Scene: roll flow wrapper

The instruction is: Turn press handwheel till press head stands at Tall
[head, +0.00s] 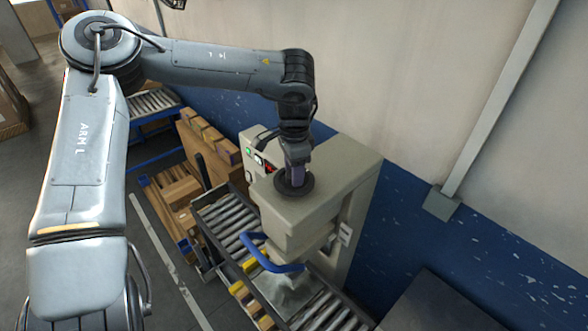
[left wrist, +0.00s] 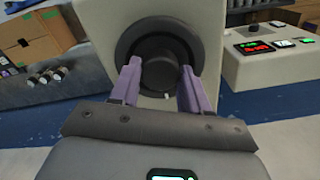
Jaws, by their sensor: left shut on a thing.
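The press handwheel (head: 295,184) is a dark round disc with a raised hub on top of the beige press head (head: 298,223). In the left wrist view the handwheel (left wrist: 143,50) faces the camera, with a small white mark at the lower edge of its hub. My left gripper (left wrist: 160,68) has its two purple fingers on either side of the hub and is shut on it. In the head view my left gripper (head: 297,167) comes down onto the handwheel from above. No height scale or Tall mark can be read. My right gripper is not in view.
A roller conveyor (head: 217,213) runs under the press, with a blue curved bar (head: 262,255) at its front. A small panel with green and red displays (head: 259,160) sits beside the press head. Cardboard boxes (head: 177,188) stand to the left. A wall is behind.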

